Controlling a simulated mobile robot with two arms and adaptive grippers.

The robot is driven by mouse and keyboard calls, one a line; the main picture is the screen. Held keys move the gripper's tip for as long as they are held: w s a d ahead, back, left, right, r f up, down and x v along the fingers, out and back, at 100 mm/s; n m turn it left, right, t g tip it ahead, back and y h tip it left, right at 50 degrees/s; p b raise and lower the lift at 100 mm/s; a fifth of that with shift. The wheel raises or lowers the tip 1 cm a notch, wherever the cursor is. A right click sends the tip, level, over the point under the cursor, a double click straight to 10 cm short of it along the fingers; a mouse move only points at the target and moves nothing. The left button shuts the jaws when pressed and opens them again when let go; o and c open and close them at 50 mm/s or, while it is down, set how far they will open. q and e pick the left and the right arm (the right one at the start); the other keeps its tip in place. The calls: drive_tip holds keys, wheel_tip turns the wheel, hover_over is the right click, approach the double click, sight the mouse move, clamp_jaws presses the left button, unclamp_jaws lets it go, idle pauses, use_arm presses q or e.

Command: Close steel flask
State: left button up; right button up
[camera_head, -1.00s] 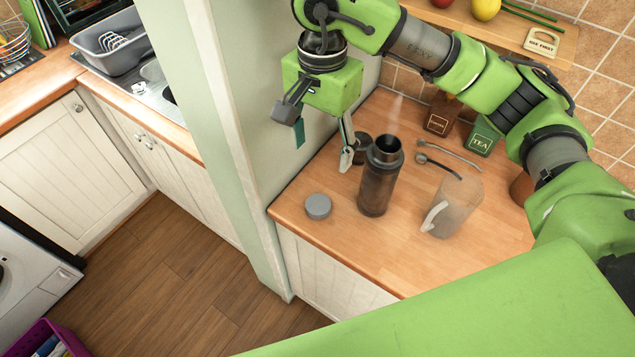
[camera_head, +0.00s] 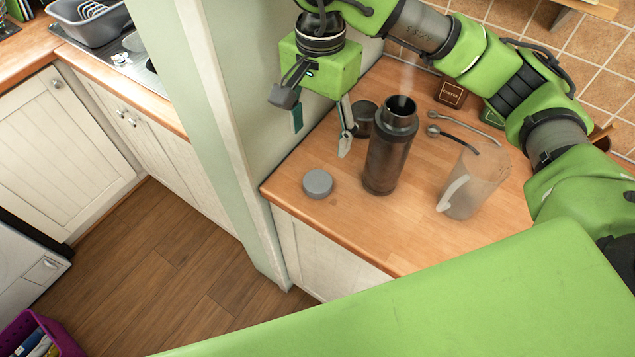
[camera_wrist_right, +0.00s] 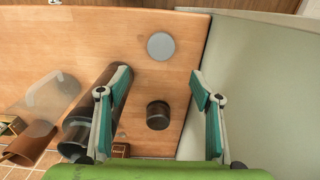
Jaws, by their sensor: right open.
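The steel flask (camera_head: 390,150) is dark and stands upright on the wooden counter. Its mouth is uncovered and faint vapour rises above it. It also shows in the right wrist view (camera_wrist_right: 92,112), partly behind one finger. A round grey lid (camera_head: 317,183) lies flat on the counter, left of the flask; it also shows in the wrist view (camera_wrist_right: 161,46). A small dark cup-like piece (camera_head: 364,117) stands behind the flask. My right gripper (camera_head: 321,133) is open and empty, pointing down above the counter, left of the flask. My left gripper is out of view.
A clear jug (camera_head: 474,182) stands right of the flask, with spoon-like utensils (camera_head: 455,135) behind it. A coffee box (camera_head: 452,94) stands at the back. A wall end (camera_head: 225,130) borders the counter's left side. The counter's front is clear.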

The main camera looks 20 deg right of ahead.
drive_tip(key=p, duration=0.2)
hover_over(318, 181)
wheel_tip(318, 181, down, 8)
drive_tip(key=shift+d+r, duration=0.1)
drive_tip(key=shift+d, duration=0.05)
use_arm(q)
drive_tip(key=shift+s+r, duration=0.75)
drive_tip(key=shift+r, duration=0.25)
use_arm(e)
drive_tip(key=shift+f, duration=0.4)
drive_tip(key=shift+f+p, duration=0.25)
drive_tip(key=shift+p, duration=0.15)
drive_tip(key=f+p, duration=0.1)
drive_tip(key=f, duration=0.1)
drive_tip(key=f+p, duration=0.1)
drive_tip(key=shift+a+f, duration=0.2)
drive_tip(key=shift+f, duration=0.65)
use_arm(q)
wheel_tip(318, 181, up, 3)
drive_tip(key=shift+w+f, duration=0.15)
use_arm(e)
drive_tip(key=c, duration=1)
